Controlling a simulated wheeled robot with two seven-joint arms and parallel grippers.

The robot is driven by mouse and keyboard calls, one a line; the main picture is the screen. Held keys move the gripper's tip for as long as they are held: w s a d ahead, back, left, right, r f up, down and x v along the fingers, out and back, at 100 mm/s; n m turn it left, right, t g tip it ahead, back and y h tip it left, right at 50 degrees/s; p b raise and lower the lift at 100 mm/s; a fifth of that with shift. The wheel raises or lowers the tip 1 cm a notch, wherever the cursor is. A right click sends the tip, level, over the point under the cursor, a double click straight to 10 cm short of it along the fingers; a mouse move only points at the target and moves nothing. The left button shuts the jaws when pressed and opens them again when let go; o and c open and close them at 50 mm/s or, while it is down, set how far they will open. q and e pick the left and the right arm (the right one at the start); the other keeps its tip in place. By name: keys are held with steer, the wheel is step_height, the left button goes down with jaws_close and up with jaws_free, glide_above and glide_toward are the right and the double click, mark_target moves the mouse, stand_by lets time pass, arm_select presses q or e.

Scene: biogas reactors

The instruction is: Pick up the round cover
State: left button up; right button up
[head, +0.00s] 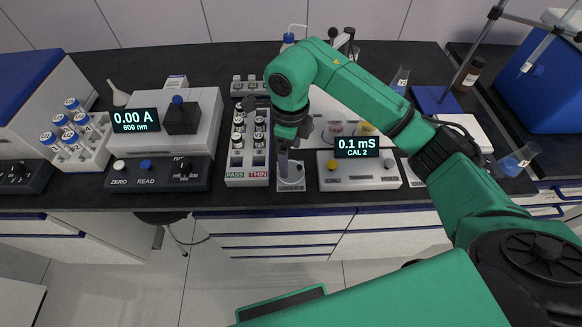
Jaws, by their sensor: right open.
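My right arm reaches across the bench, and its gripper (284,163) points down over a small grey labelled stand (291,186) at the bench's front edge. The fingers are small and partly hidden by the wrist; they look empty. A pale rounded shape shows in the stand beside the fingertips, but I cannot tell whether it is the round cover or whether the fingers touch it. My left gripper does not show.
A vial rack (235,174) marked PASS and THIN stands close left of the gripper. A conductivity meter (358,171) stands close right. The photometer (205,105) and a rack of blue-capped tubes (97,155) are farther left. A brown bottle (468,76) is at back right.

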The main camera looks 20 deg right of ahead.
mark_target(291, 171)
step_height(291, 171, down, 4)
steer(key=shift+s+f+p, duration=0.15)
steer(key=shift+f+p, duration=0.05)
steer(key=shift+p, duration=0.7)
steer(key=shift+f, duration=0.25)
steer(key=shift+c, duration=0.6)
steer(key=c, duration=1)
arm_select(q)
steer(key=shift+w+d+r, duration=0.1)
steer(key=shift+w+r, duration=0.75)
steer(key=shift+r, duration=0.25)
